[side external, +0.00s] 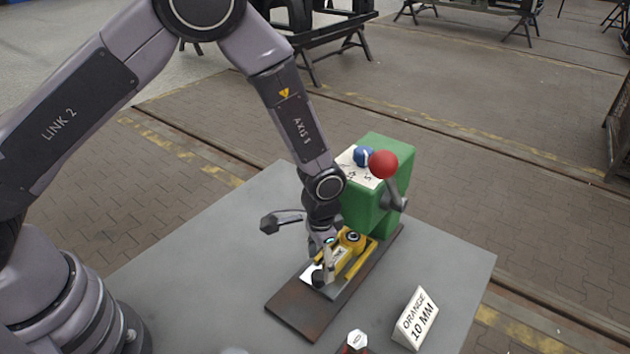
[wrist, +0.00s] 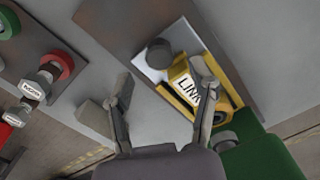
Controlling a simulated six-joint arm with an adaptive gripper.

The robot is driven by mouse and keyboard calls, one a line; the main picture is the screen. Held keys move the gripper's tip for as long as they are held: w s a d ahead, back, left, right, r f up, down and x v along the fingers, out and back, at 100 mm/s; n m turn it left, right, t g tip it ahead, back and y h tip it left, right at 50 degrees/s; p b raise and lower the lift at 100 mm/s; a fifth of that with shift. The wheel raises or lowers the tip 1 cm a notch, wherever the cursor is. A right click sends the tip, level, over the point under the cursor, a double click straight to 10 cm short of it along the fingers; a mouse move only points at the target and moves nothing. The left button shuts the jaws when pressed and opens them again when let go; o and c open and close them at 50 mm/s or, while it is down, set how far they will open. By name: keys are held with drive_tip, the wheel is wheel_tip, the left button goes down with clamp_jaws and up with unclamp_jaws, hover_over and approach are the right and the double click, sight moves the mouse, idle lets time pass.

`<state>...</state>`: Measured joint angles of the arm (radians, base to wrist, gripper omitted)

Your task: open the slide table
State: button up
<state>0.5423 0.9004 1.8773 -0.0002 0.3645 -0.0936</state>
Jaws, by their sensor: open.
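The slide table (side external: 357,262) is the low yellow-railed unit on a dark brown base plate (side external: 300,312), in front of a green housing (side external: 385,218). A yellow piece (wrist: 186,84) marked LINK lies on it. A short grey round knob (wrist: 160,53) stands at its outer end in the wrist view. My gripper (wrist: 162,78) is open. Its two fingers are spread, with the knob just beyond the gap between their tips and the right finger over the LINK piece.
The green housing carries a red-ball lever (side external: 383,165) and a blue knob (side external: 363,156). A white sign (side external: 416,318) reading ORANGE 10 MM stands at the right. In the wrist view, red (wrist: 58,65) and green (wrist: 8,22) rings with bolts lie left.

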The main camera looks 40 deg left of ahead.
sight(320, 274)
drive_tip(key=shift+f, duration=2.05)
